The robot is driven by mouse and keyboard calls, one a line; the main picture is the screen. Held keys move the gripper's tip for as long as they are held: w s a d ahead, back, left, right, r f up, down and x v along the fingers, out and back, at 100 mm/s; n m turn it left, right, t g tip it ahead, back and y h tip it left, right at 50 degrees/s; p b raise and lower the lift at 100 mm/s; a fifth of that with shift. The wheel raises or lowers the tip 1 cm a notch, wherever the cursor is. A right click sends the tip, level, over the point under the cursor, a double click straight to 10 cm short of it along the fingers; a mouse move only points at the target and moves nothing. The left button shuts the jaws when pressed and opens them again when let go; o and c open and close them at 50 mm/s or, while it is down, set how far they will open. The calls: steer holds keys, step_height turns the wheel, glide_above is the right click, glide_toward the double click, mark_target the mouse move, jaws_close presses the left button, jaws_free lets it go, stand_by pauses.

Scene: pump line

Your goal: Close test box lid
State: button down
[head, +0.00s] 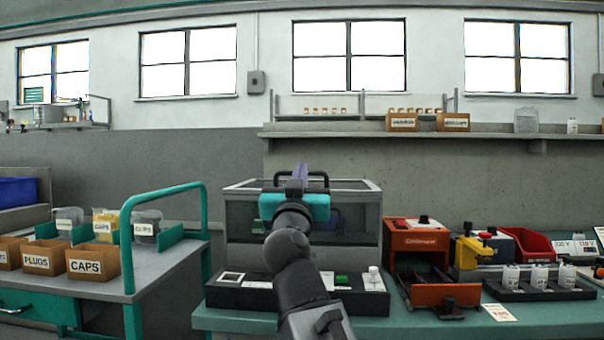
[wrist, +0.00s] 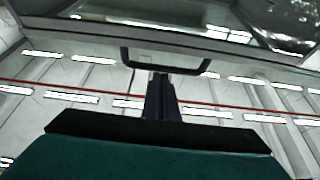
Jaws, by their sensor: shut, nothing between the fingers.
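The test box (head: 352,215) is a clear-walled box with grey edges, at the middle of the bench in the head view. A black handle (head: 318,176) stands above its top edge; the wrist view shows the handle (wrist: 165,66) under a glassy lid panel (wrist: 180,32). The lid's exact angle is hard to judge. My gripper (head: 300,170) is shut and empty, pointing up in front of the handle. In the wrist view its dark fingers (wrist: 161,78) overlap the handle's bar region; I cannot tell whether they touch. My arm hides part of the box front.
A control panel (head: 242,291) with a green button lies before the box. To the right stand an orange device (head: 415,240), a yellow clamp (head: 467,252) and a black tray (head: 535,292) of bottles. A green-railed cart (head: 150,268) with bins stands left. A wall shelf (head: 350,131) runs behind.

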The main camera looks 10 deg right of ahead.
steer(key=s+a+f+b, duration=0.1)
steer(key=s+a, duration=0.1)
steer(key=s, duration=0.7)
steer(key=shift+a+f+b, duration=0.15)
steer(key=shift+a+b, duration=0.05)
steer(key=shift+b, duration=0.15)
stand_by(0.6)
stand_by(0.5)
